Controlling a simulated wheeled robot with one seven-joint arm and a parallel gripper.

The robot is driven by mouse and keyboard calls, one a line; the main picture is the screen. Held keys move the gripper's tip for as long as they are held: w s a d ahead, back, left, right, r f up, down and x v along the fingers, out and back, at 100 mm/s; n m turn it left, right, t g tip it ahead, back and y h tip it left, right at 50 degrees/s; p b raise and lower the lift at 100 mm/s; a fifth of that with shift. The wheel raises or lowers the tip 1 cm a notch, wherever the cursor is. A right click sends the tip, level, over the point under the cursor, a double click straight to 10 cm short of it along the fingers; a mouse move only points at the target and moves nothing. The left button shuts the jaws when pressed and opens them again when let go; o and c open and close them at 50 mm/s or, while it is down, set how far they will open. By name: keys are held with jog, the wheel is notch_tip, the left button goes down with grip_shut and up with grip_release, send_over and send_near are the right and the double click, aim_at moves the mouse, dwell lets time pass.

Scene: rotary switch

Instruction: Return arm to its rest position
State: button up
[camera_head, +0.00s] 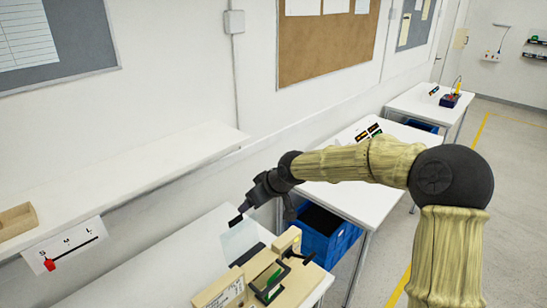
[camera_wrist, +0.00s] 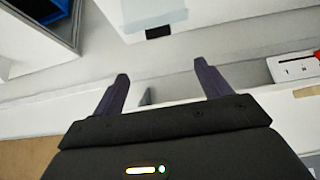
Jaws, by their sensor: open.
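My gripper (camera_head: 244,207) is at the end of my arm, which reaches in from the right over the near table in the head view. In the wrist view my gripper (camera_wrist: 165,82) has its two dark fingers wide apart, with nothing between them. A white switch panel (camera_head: 72,249) marked S, M and L is at the lower left of the head view. Its red knob (camera_head: 48,265) is at the left end of a black line, under S. The panel (camera_wrist: 292,68) also shows at the right edge of the wrist view, apart from the fingers.
A white shelf (camera_head: 120,170) runs along the wall at left, with a wooden tray (camera_head: 17,221) on it. A wooden fixture (camera_head: 275,280) stands on the near table (camera_head: 165,272). Blue crates (camera_head: 322,240) are beside it. Open floor (camera_head: 500,160) lies at right.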

jog(key=s+d+f+m+h, duration=0.2)
jog(key=s+d+m, duration=0.1)
jog(key=s+d, duration=0.5)
jog(key=s+d+f+m+g+h, duration=0.1)
jog(key=s+d+m, duration=0.3)
jog(key=s+d, duration=0.4)
jog(key=s+d+f+m+g+h+b, duration=0.1)
jog(key=s+d+f+m+h, duration=0.2)
jog(key=s+d, duration=0.6)
jog(key=shift+d+f, duration=0.45)
jog(key=shift+f, duration=0.15)
